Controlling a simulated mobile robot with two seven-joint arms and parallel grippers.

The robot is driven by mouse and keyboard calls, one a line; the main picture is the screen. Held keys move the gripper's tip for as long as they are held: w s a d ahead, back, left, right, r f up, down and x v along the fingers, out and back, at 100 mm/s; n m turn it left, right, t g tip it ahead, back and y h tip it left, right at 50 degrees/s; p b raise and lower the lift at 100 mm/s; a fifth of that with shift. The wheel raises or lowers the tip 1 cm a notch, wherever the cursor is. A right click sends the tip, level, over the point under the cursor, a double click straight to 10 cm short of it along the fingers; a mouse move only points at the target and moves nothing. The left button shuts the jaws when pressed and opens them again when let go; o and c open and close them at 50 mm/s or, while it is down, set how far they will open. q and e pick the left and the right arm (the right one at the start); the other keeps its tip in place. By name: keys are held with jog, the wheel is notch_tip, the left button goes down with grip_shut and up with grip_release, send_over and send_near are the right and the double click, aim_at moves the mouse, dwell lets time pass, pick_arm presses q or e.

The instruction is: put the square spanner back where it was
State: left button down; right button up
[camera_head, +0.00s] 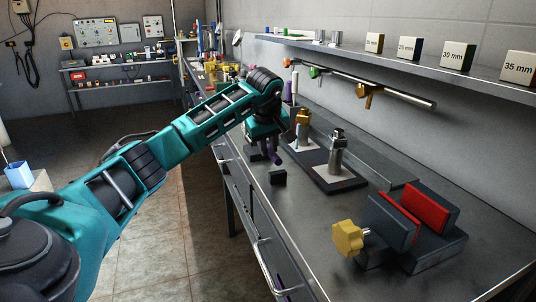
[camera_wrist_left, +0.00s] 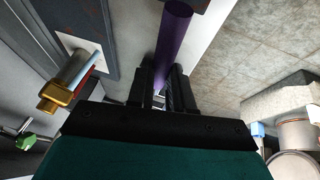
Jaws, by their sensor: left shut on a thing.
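My left gripper (camera_head: 266,148) is above the near edge of the steel bench, left of the dark tray. It is shut on a purple rod (camera_wrist_left: 173,45), which looks like the square spanner's handle. In the head view a short purple part (camera_head: 274,157) shows below the gripper; the rest is hidden by the gripper and arm. My right gripper is not in view.
A dark tray (camera_head: 345,185) holds a brass-topped fitting (camera_head: 303,125) and a steel fitting (camera_head: 338,150) on white pads. A red-jawed vise (camera_head: 415,225) with a yellow knob (camera_head: 347,239) stands at right. A wall rail (camera_head: 390,95) carries coloured pieces. Bare bench lies left of the vise.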

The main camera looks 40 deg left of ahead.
pick_arm(q)
notch_tip(320, 180, down, 2)
jog(key=shift+f, duration=0.1)
jog(key=c, duration=1)
grip_release()
